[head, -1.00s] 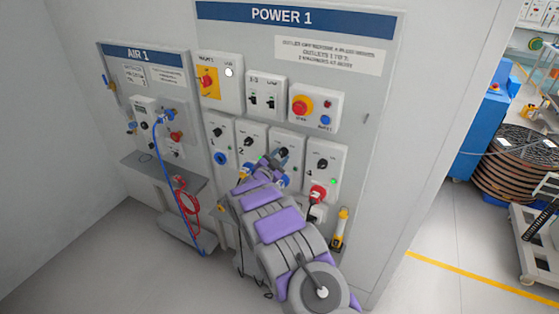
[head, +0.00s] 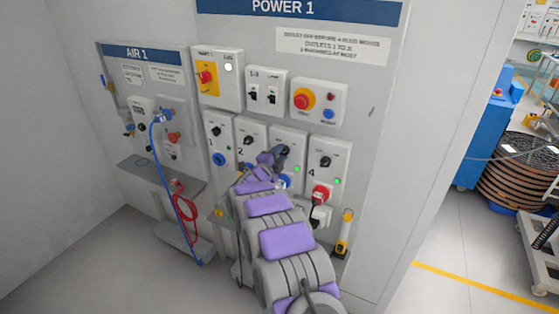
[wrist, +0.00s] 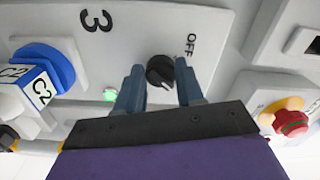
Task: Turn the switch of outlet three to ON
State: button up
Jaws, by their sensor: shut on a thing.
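The outlet three panel (wrist: 130,50) fills the wrist view, turned sideways, with a printed 3 and the word OFF. Its switch is a black round knob (wrist: 159,71) between my fingertips. A light pointer mark on the knob faces the lower right of that view, away from the OFF word. No ON word can be read there. A green lamp (wrist: 110,94) on the panel is lit. My gripper (wrist: 160,82) is shut on the knob. In the head view my gripper (head: 281,154) is at the outlet three panel (head: 288,136) and hides its knob.
A blue socket with a plug tagged C2 (wrist: 40,84) is beside the knob. Outlet four (head: 323,160) has a lit green lamp and a red plug. A red emergency button (head: 305,100) sits above. The AIR 1 board (head: 150,110) stands left.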

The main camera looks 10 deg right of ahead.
jog(key=shift+f, duration=0.2)
dwell(0.4)
jog(key=o, duration=1)
jog(key=shift+r, duration=0.1)
jog(key=shift+o, duration=0.2)
jog(key=p+v, duration=0.2)
jog(key=v, duration=1.5)
jog(key=shift+a, duration=0.2)
jog(key=shift+s, duration=0.1)
